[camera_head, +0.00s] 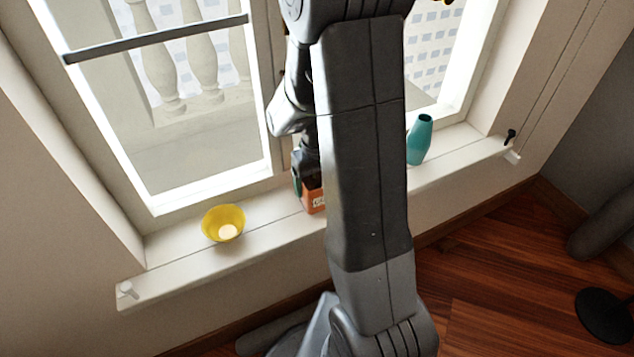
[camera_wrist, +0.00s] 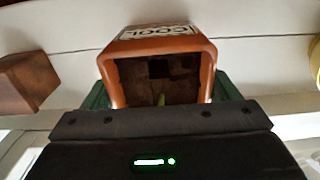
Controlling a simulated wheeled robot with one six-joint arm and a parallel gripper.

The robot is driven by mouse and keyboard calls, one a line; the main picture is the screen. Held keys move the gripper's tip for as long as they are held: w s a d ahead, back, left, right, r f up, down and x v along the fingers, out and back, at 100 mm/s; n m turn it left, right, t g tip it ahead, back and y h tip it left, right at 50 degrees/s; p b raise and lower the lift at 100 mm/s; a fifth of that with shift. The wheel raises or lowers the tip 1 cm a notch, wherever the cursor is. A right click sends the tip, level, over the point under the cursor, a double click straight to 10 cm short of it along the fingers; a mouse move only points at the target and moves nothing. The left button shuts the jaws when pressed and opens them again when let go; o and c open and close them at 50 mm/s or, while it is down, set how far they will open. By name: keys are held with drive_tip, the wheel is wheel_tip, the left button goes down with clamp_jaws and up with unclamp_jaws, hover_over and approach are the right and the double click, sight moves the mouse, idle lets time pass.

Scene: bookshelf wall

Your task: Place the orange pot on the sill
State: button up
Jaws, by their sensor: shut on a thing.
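The orange pot (camera_head: 316,201) with a white label shows partly beside my arm in the head view, at the window sill (camera_head: 270,236). In the wrist view, the pot (camera_wrist: 206,62) is square-mouthed, with a dark inside and a bit of green in it. My gripper (camera_wrist: 160,95) is shut on the pot, with a green finger at each side. The white sill (camera_wrist: 75,32) lies behind the pot in the wrist view. I cannot tell whether the pot's base touches the sill. My arm hides part of the pot and the middle of the sill in the head view.
A yellow bowl (camera_head: 223,223) stands on the sill to the left of the pot. A teal vase (camera_head: 419,140) stands on the sill to the right. A brown block (camera_wrist: 27,84) is at the left of the wrist view. Bare sill shows between bowl and pot.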

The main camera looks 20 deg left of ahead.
sight(317, 181)
drive_tip(key=shift+f, duration=0.15)
drive_tip(key=o, duration=1.3)
wheel_tip(317, 181, up, 12)
drive_tip(key=p, duration=0.2)
drive_tip(key=shift+r+p, duration=0.2)
drive_tip(key=shift+p, duration=0.2)
drive_tip(key=shift+r, duration=0.1)
